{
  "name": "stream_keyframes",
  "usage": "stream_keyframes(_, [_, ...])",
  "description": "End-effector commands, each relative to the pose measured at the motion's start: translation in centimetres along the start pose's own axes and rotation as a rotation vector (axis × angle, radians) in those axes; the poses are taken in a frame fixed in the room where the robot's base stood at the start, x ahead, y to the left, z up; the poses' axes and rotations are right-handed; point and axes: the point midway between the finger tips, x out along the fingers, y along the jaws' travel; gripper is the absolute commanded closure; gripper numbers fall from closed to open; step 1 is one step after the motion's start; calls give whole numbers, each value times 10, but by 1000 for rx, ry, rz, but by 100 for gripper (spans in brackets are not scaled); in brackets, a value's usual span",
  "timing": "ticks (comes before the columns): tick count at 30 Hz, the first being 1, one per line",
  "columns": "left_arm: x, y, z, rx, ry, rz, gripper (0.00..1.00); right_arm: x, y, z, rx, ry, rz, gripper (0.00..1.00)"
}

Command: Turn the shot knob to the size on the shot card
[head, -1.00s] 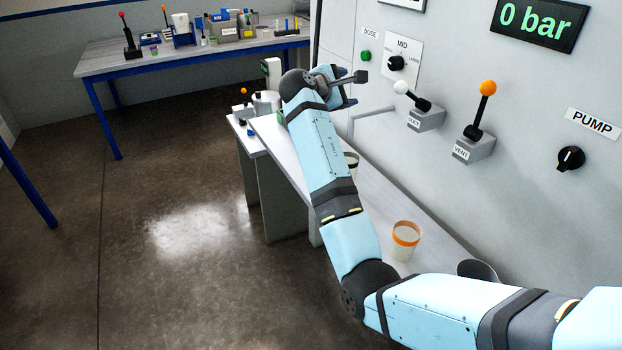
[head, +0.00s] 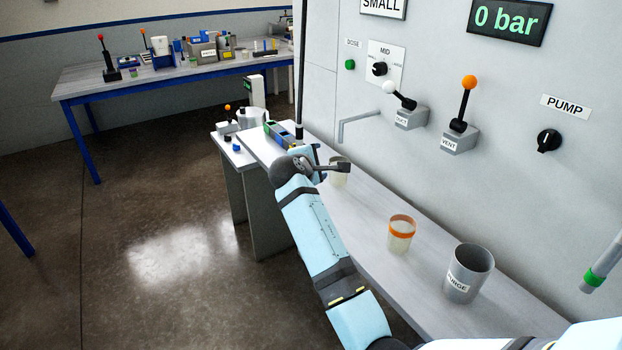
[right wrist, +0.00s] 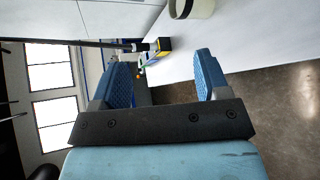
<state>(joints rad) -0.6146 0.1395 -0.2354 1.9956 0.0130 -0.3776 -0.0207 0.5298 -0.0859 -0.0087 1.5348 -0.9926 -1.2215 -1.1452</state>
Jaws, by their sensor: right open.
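The shot knob (head: 380,69) is a small black dial on a white plate headed MID, with small print at its left and right, on the grey wall panel. Its pointer is too small to read surely. The shot card (head: 383,6), cut by the top edge, reads SMALL. My right gripper (head: 316,156) is below the knob, over the bench and apart from the panel. In the right wrist view its two blue fingers (right wrist: 165,68) are spread with nothing between them. My left gripper is out of view.
Left to right on the panel are a green DOSE button (head: 350,64), a white-balled lever (head: 402,96), an orange-balled VENT lever (head: 462,115) and a PUMP knob (head: 549,140). An orange-rimmed cup (head: 401,236) and a grey PURGE pot (head: 468,273) stand on the bench (head: 362,225).

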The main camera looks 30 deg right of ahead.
Motion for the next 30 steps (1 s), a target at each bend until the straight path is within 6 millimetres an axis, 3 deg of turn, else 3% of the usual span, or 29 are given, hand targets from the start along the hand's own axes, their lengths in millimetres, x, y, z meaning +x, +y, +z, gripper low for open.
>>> stream_keyframes(7, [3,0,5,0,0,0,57,1,-23,-7,29,36,2,31])
stream_keyframes(26, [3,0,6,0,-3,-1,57,1,-28,-8,37,46,3,31])
stream_keyframes(30, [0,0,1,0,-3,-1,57,-1,-63,-15,81,113,-2,31])
